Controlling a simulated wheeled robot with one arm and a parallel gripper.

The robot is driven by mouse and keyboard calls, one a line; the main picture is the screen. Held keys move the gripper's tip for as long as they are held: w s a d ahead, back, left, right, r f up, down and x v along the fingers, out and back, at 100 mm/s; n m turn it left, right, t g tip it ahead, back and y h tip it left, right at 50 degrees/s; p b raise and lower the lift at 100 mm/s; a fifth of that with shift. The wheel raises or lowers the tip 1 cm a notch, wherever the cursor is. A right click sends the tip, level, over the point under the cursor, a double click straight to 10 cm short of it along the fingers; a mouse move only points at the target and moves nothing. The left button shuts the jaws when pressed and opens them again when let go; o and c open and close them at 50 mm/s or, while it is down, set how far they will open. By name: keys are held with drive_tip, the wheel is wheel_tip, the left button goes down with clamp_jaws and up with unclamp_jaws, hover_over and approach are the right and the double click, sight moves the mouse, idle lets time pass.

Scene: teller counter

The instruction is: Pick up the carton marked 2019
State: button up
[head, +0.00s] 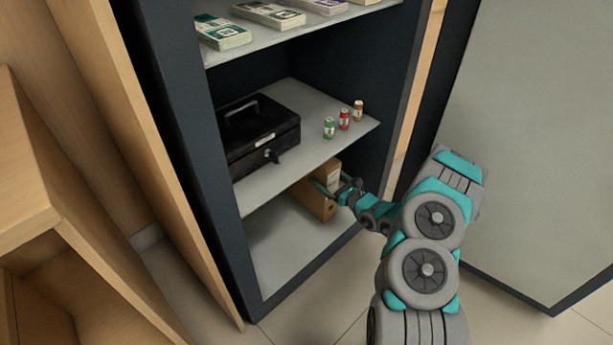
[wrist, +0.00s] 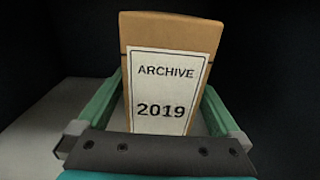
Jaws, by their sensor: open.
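The carton marked 2019 (wrist: 170,32) is a brown box with a white label reading "ARCHIVE 2019", and it fills the middle of the wrist view. In the head view the carton (head: 312,199) stands on the bottom shelf of the cabinet, partly hidden by the shelf above and by my gripper. My gripper (wrist: 165,100) is open, with one green finger on each side of the carton. Small dark gaps seem to show beside the carton, but I cannot tell if either finger touches it. In the head view my gripper (head: 334,187) is at the carton's label side.
The middle shelf (head: 300,155) is close above the carton and holds a black cash box (head: 258,130) and three small cans (head: 344,118). Banknote bundles (head: 270,14) lie on the top shelf. The bottom shelf (head: 285,245) is bare left of the carton. Cabinet walls flank it.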

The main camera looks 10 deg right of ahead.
sight(307, 176)
drive_tip(key=x, duration=0.4)
drive_tip(key=shift+w+r, duration=0.1)
clamp_jaws()
idle(0.8)
